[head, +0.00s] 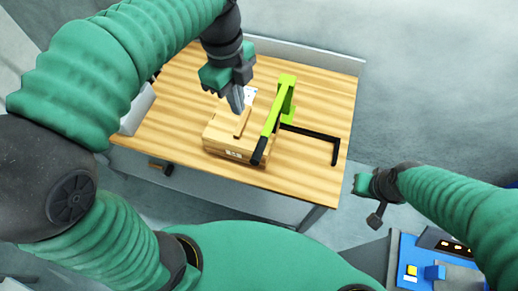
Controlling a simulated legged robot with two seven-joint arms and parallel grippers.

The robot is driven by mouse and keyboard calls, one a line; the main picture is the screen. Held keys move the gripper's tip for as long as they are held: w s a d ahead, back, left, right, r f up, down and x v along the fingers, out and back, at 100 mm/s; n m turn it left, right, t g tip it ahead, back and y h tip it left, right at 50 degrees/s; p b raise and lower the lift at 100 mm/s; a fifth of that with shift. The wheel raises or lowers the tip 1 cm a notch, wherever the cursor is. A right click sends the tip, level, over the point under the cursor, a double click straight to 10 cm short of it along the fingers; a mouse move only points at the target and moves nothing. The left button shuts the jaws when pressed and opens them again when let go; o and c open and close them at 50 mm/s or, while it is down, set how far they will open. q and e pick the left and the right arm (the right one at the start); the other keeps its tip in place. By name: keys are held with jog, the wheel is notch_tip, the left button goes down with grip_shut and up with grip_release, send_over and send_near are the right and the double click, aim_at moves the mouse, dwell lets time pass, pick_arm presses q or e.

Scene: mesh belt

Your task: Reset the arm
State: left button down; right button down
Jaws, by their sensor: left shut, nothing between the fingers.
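My left gripper (238,101) points down over a wooden table, its fingers together and empty. It is just above or at a small wooden block (243,122) on top of a wooden box (217,137); I cannot tell whether it touches. My left arm arches in from the upper left. My right arm comes in from the right, and its end (372,187) is low, off the table's right front corner. The fingers there are too small and dark to read.
The wooden table (185,140) holds a lime-green and black frame (275,112) beside the box. A white box-like object (138,108) stands at the table's left edge. A blue panel with buttons (425,270) is at lower right. The table's right front area is clear.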

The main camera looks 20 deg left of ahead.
dwell(0.5)
pick_arm(q)
jog(key=s+a+f+n+t+b, duration=0.1)
jog(key=f+n+b, duration=0.2)
jog(key=f+n, duration=0.4)
jog(key=s+a+f+n+t+b, duration=0.1)
jog(key=s+a+f+n+b, duration=0.1)
jog(key=f+n, duration=0.5)
jog(key=s+a+f+n+t+y+b, duration=0.1)
jog(key=f+n+b, duration=0.4)
jog(key=f, duration=1)
jog(key=s+n, duration=0.1)
jog(key=n, duration=0.1)
jog(key=shift+s+a+n, duration=0.2)
jog(key=shift+a+n, duration=0.1)
jog(key=shift+n, duration=0.1)
